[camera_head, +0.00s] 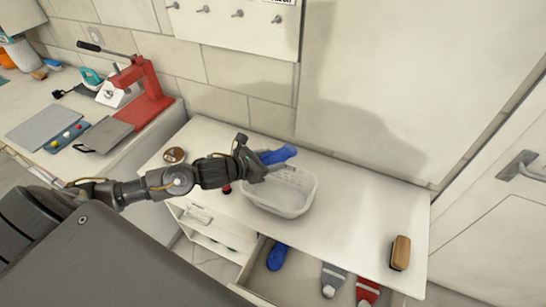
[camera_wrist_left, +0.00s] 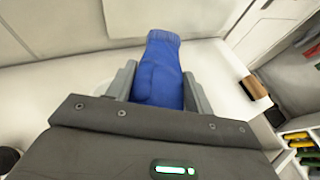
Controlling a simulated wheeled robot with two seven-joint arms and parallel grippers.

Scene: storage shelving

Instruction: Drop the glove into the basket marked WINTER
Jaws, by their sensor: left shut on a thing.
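My left gripper (camera_head: 262,161) is shut on a blue glove (camera_head: 281,154), which sticks out past the fingertips to the right. The glove also shows in the left wrist view (camera_wrist_left: 162,62), between the two fingers. Gripper and glove are above the back left part of a pale, translucent basket (camera_head: 283,206) on the white cabinet top. No WINTER marking is readable on this basket from here. My right gripper is in neither view.
An open drawer (camera_head: 246,295) below the top holds a blue item (camera_head: 277,256), a grey one (camera_head: 333,279) and a red one (camera_head: 368,290). A brown brush (camera_head: 400,252) lies at the right. A round tin (camera_head: 174,155) stands left. The top between basket and brush is clear.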

